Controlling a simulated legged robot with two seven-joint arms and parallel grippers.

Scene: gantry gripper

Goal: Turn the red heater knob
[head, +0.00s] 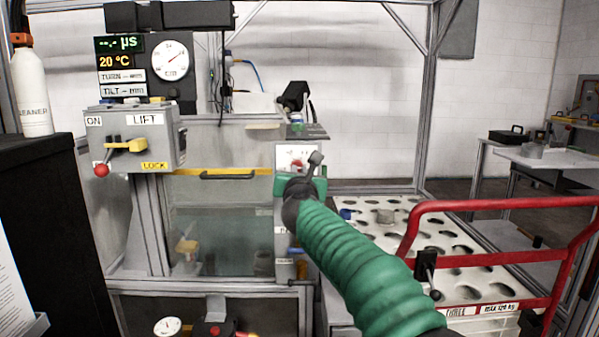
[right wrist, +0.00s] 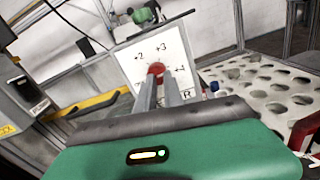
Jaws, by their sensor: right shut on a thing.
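The red heater knob (right wrist: 156,69) sits at the middle of a white dial plate with numbers (right wrist: 140,50) in the right wrist view. In the head view the knob (head: 297,165) shows as a small red spot on the panel, partly hidden by my gripper. My right gripper (right wrist: 158,84) reaches the knob with its two grey fingers close together and shut on it. In the head view my right gripper (head: 312,162) is in front of the panel, at the end of the green-sleeved arm. My left gripper is not in view.
A glass-fronted tank (head: 220,230) with a black handle stands left of the panel. A LIFT box (head: 135,140) with a red-ball lever is further left. A white perforated tray (head: 385,225) and red rail (head: 480,203) lie to the right.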

